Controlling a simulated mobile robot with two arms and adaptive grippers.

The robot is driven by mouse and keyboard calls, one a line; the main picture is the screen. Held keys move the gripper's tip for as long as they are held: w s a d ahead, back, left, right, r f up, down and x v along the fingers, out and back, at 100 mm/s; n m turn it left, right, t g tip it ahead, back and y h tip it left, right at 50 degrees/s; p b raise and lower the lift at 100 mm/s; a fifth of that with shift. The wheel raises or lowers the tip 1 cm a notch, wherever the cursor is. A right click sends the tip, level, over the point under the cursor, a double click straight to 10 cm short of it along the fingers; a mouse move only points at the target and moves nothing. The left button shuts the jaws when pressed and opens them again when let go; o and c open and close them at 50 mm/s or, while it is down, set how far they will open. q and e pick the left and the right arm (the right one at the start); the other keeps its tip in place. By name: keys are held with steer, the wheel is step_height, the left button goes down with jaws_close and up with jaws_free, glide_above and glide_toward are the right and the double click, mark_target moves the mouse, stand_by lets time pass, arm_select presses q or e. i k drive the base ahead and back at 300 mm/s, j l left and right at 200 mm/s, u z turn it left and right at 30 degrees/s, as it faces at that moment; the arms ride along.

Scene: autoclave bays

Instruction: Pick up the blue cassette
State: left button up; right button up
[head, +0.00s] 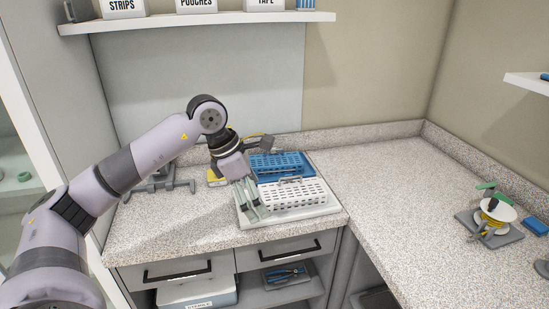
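The blue cassette (268,161), a perforated box, lies at the back of the counter, behind a white perforated cassette (300,195). My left gripper (252,206) points down at the left end of the white cassette, in front and to the left of the blue one. Its fingers look close together, but their gap is not clear, and I cannot tell whether they touch anything. The wrist and its dark bracket cover part of the blue cassette's left side. My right gripper does not show.
The white cassette sits on a pale tray (325,211). A grey stand (160,186) is at the left. A spool (494,213) on a grey base and a small blue block (536,226) are at the right. Counter between is clear. A shelf (200,20) hangs above.

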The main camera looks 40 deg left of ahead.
mark_target(280, 173)
steer(key=i+j, duration=1.05)
steer(key=j, duration=0.1)
